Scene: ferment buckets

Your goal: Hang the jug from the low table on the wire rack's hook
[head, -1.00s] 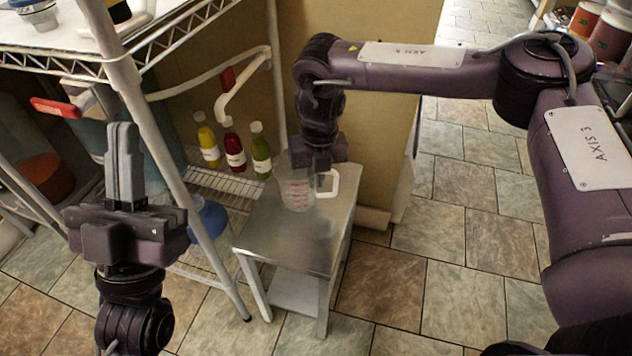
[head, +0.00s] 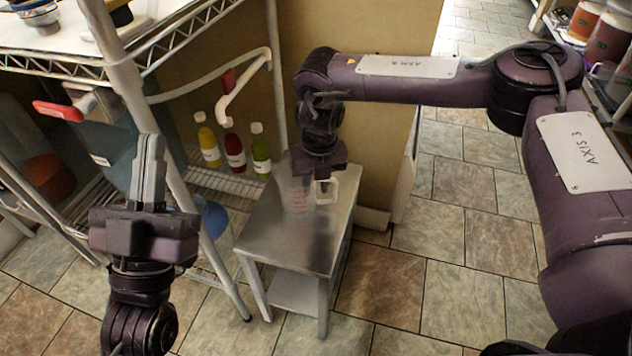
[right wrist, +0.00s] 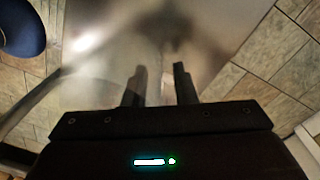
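The clear jug (head: 298,194) with red markings and a pale handle (head: 329,190) stands upright on the low metal table (head: 318,245). My right gripper (head: 321,178) points down at the jug's handle side. In the right wrist view its fingers (right wrist: 160,84) are apart, with no clear grip on anything; the jug is hard to make out there. The wire rack's white hook (head: 240,92) hangs off the rack, up and left of the jug. My left gripper (head: 149,160) points up in front of the rack, empty; its finger gap is unclear.
Yellow, red and green bottles (head: 233,150) stand on the wire shelf behind the table. The rack's pale post (head: 165,165) rises between my left gripper and the table. A cardboard-coloured panel (head: 375,150) is behind my right arm. Tiled floor (head: 450,255) is clear to the right.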

